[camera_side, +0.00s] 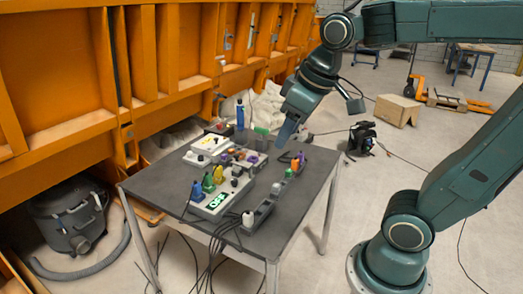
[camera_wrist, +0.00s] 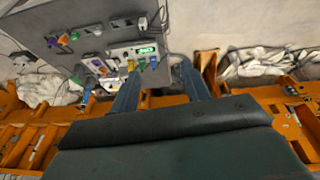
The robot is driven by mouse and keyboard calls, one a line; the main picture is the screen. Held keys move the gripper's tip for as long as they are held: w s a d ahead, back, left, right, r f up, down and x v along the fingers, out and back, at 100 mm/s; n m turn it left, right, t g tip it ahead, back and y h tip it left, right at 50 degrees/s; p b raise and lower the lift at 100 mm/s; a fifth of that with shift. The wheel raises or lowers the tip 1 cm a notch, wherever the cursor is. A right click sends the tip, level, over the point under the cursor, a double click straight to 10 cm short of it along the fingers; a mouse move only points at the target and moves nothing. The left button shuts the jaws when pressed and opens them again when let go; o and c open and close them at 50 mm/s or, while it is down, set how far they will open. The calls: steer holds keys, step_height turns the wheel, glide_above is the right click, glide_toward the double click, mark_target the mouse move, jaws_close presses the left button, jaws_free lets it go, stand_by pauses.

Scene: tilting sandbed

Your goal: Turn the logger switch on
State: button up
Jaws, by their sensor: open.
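My gripper (camera_side: 287,134) is open and empty above the back right part of the dark table, apart from the devices. In the wrist view its two fingers (camera_wrist: 159,68) stand wide apart, with the table edge behind them. A light grey box with a lit green display (camera_side: 217,201) and coloured plugs sits at the table's front; it also shows in the wrist view (camera_wrist: 123,53). A white box with dark knobs (camera_side: 208,146) lies at the back left. I cannot tell which device is the logger, and its switch is too small to make out.
The dark table (camera_side: 158,185) also bears a long grey strip (camera_side: 262,212) with plugs and cables hanging off the front edge. An orange ribbed wall (camera_side: 60,80) runs behind. A grey vacuum (camera_side: 72,218) stands at left.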

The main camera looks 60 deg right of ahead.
steer(key=w+d+n+g, duration=0.1)
steer(key=w+d, duration=0.3)
steer(key=w, duration=0.7)
steer(key=n+g, duration=0.3)
steer(key=g, duration=0.1)
glide_above(234, 180)
step_height(234, 180, down, 20)
steer(key=shift+d+f, duration=0.1)
steer(key=shift+f, duration=0.1)
steer(key=shift+f, duration=6.8)
steer(key=c, duration=1)
